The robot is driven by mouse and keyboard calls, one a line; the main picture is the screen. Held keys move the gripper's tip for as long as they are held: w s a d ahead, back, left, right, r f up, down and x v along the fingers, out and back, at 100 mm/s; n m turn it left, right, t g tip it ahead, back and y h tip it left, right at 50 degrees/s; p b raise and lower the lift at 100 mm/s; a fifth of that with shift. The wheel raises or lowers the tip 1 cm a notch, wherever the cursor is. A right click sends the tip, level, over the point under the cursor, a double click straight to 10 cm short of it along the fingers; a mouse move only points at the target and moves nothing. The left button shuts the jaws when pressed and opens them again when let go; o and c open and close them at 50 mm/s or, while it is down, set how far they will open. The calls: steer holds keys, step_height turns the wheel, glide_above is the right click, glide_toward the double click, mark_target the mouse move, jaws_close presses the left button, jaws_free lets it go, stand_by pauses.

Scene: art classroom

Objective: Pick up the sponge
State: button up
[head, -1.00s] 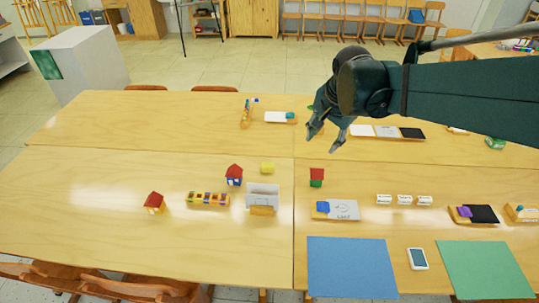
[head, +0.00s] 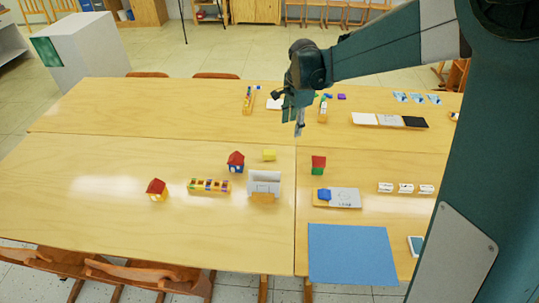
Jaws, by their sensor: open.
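A small yellow block (head: 269,155), which looks like the sponge, lies on the wooden table (head: 110,180) left of the seam. It is just behind a white card in a wooden holder (head: 264,186). My gripper (head: 289,115) is open and empty, with its fingers pointing down over the far part of the table. In the picture it is above and slightly right of the yellow block, clearly apart from it. My gripper partly hides a white item behind it.
A toy house with a red roof (head: 236,162) stands left of the yellow block, and a red and green block (head: 318,165) right. A colourful toy train (head: 209,186) and another house (head: 157,190) are further left. The left table area is clear.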

mark_target(268, 152)
steer(key=w+a+f+m, duration=0.1)
steer(key=w+a+f, duration=0.1)
steer(key=f, duration=0.3)
steer(key=w+a+f+m+g, duration=0.1)
steer(key=w+a+f, duration=0.2)
steer(key=a+f, duration=0.1)
steer(key=w+a+f+m, duration=0.2)
steer(key=a+f, duration=0.1)
steer(key=f, duration=0.3)
steer(key=shift+w+a+f+g, duration=0.4)
steer(key=shift+a+f, duration=0.1)
steer(key=shift+f, duration=0.05)
steer(key=shift+f, duration=0.1)
steer(key=shift+f+b, duration=0.35)
steer(key=shift+f, duration=0.85)
steer(key=shift+f, duration=0.1)
steer(key=shift+s+a+f+b, duration=0.15)
steer(key=shift+f+b, duration=0.55)
steer(key=shift+f, duration=1.8)
steer(key=shift+c, duration=0.5)
steer(key=c, duration=0.7)
